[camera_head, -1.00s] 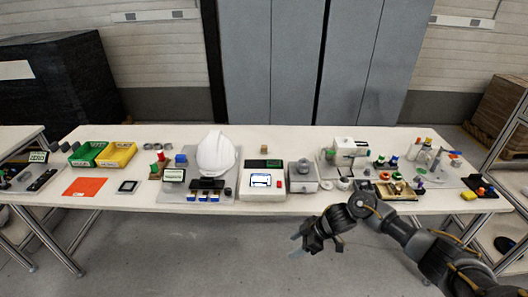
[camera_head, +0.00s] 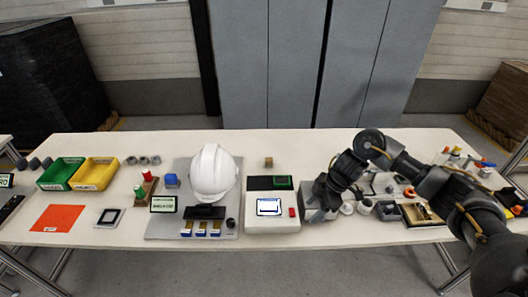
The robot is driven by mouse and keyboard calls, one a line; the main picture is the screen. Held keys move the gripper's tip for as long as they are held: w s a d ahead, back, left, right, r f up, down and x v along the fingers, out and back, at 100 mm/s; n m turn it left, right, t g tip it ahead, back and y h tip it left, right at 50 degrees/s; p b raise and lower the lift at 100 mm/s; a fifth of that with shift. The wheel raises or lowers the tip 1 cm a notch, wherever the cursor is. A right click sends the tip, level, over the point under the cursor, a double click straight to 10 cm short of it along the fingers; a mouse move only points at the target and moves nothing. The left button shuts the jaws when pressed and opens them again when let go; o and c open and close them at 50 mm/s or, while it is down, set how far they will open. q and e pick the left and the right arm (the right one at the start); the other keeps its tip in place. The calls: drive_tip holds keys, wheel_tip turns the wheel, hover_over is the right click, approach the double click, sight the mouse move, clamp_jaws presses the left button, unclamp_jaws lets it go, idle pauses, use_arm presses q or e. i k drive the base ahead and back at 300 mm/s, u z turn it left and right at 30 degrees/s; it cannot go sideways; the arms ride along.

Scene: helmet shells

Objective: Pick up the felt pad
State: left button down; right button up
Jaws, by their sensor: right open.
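No object is clearly recognisable as the felt pad. A flat orange sheet (camera_head: 57,218) lies at the table's left front. My left gripper is not in view.
A white helmet shell (camera_head: 213,172) stands on a grey plate (camera_head: 162,228) left of the white device (camera_head: 273,223). Green (camera_head: 62,172) and yellow bins (camera_head: 95,173) stand at the back left. Small parts crowd the right side, partly behind my arm. The table's back middle is mostly clear.

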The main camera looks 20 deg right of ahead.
sight(268, 161)
drive_tip(key=i, duration=1.15)
